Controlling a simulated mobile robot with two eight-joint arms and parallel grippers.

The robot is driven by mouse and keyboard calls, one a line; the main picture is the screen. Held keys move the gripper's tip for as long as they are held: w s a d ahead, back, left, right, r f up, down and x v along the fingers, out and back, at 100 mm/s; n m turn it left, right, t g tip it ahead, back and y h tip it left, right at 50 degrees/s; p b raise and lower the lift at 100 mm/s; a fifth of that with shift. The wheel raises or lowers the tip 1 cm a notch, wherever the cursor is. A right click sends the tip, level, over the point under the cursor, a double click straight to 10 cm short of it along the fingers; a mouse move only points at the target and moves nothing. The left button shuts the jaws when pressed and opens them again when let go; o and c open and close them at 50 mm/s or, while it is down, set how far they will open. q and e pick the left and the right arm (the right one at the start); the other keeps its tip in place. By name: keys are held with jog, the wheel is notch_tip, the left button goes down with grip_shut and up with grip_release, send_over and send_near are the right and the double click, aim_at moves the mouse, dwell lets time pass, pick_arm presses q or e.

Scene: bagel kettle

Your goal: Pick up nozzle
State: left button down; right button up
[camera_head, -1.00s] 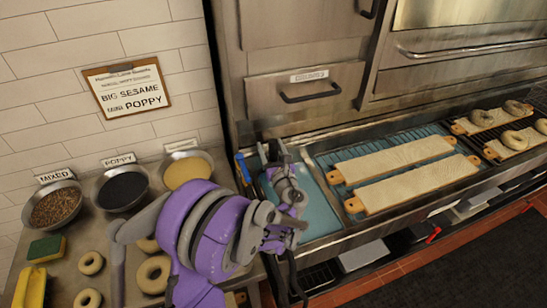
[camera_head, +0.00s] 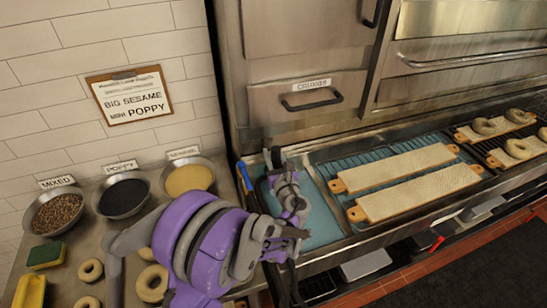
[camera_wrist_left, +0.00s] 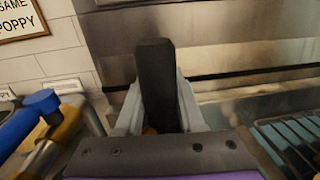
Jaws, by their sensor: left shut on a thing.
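The nozzle (camera_wrist_left: 156,85) shows in the left wrist view as a dark, upright, blunt-ended piece between my fingers. My left gripper (camera_head: 279,170) is shut on it over the left end of the blue-lined tray. In the head view the nozzle's dark tip (camera_head: 277,156) rises just above the fingers; its lower part is hidden by my gripper. My purple left arm covers part of the counter. My right gripper is in neither view.
A blue-handled tool (camera_head: 244,176) stands just left of my gripper. Two cloth-covered boards (camera_head: 394,167) lie on the rack to the right. Bowls of mixed seeds (camera_head: 58,211), poppy (camera_head: 123,196) and sesame (camera_head: 189,179) line the counter, with bagels in front. The crumbs drawer (camera_head: 307,98) is behind.

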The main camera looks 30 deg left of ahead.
pick_arm(q)
notch_tip(320, 180, up, 7)
jog(key=w+d+r+v, duration=0.1)
jog(key=v, duration=1.8)
jog(key=shift+s+d+r, duration=0.2)
jog(key=shift+d+r, duration=0.15)
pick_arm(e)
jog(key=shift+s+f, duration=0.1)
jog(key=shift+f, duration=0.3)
pick_arm(q)
jog(key=shift+b, duration=0.3)
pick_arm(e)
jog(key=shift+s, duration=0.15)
